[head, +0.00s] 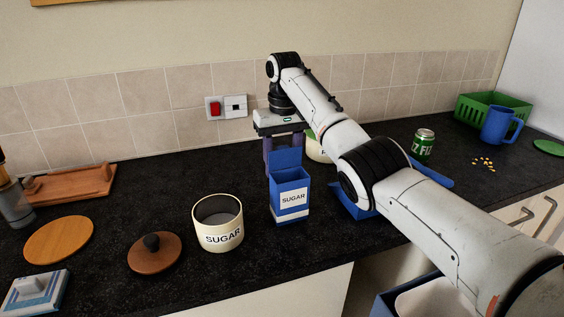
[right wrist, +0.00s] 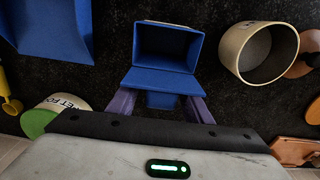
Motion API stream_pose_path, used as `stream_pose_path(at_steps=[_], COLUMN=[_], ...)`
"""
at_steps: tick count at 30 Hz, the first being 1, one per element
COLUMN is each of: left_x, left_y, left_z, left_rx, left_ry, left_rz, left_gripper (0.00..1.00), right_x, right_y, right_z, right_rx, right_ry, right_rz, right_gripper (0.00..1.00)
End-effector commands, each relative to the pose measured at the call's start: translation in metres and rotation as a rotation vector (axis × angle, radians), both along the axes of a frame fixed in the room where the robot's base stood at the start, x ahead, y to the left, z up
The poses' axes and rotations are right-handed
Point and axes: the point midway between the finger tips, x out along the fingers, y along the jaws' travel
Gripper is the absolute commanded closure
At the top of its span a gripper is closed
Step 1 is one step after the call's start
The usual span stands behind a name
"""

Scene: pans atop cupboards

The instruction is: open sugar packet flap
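The sugar packet (head: 290,200) is an upright blue box with a white SUGAR label, standing on the dark worktop. Its flap (head: 286,160) stands up from the back edge, and the top is open. In the right wrist view the packet's open mouth (right wrist: 167,48) shows, with the flap (right wrist: 158,80) angled back toward my gripper. My right gripper (head: 284,147) is behind the packet, pointing down. Its purple fingers are spread, one on each side of the flap (right wrist: 160,99), with nothing held between them. Whether a finger touches the flap is unclear. My left gripper is out of view.
A cream SUGAR pot (head: 218,224) stands left of the packet, with a brown knobbed lid (head: 154,252) beside it. A blue tray (head: 350,201) and another pot (head: 316,150) are partly behind my right arm.

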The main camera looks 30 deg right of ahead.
Motion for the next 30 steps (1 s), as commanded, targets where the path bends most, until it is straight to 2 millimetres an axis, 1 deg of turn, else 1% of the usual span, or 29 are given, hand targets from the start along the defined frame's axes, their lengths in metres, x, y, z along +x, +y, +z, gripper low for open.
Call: stream_pose_path(at_steps=[8,11,18,21,26,30], left_x=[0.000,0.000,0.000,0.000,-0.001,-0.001], left_y=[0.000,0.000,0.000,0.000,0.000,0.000], left_z=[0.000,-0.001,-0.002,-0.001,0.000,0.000], left_rx=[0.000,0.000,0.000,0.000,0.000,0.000], left_ry=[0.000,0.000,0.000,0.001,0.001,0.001], left_rz=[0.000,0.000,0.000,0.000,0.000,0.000], left_gripper=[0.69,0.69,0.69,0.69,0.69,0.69], right_x=[0.001,0.001,-0.002,-0.004,-0.005,-0.006], right_y=[0.000,0.000,0.001,0.002,0.002,0.001], right_z=[0.006,0.018,0.067,0.084,0.100,0.104], right_rx=[0.000,0.000,0.001,0.001,0.000,0.000], right_ry=[-0.006,-0.008,-0.007,-0.005,-0.003,-0.001], right_rz=[0.000,0.000,0.000,0.000,0.001,0.001], right_gripper=[0.55,0.55,0.55,0.55,0.55,0.55])
